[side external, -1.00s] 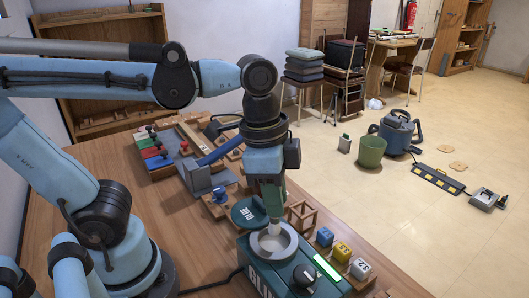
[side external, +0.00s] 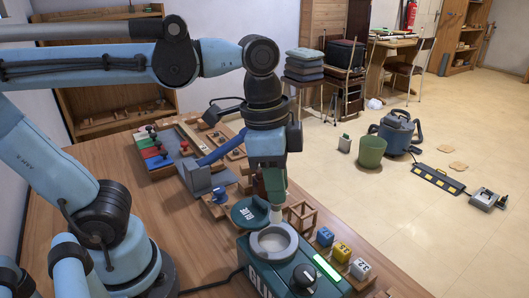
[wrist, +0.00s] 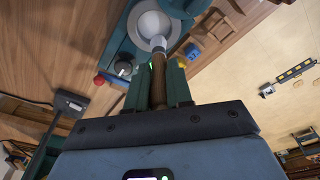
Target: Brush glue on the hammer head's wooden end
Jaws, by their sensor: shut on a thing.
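My gripper (side external: 275,198) points down above the green glue pot (side external: 259,266). In the wrist view its two green fingers (wrist: 160,72) are shut on a brush (wrist: 161,90) with a brown handle. The brush's pale tip (side external: 277,214) hangs down over the pot's round grey-rimmed opening (side external: 292,252). The wrist view shows the white-tipped end (wrist: 158,42) over the pale inside of the pot. I cannot tell whether the bristles touch the glue. A round green lid marked GLUE (side external: 249,211) is beside the opening. I cannot clearly make out the hammer head.
Blue (side external: 325,236), yellow (side external: 342,251) and white (side external: 360,268) numbered blocks stand right of the pot. A small wooden frame (side external: 302,217) is behind it. A grey and blue fixture (side external: 196,178) and coloured tools lie farther back. Bare tabletop (side external: 180,225) is left of the pot.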

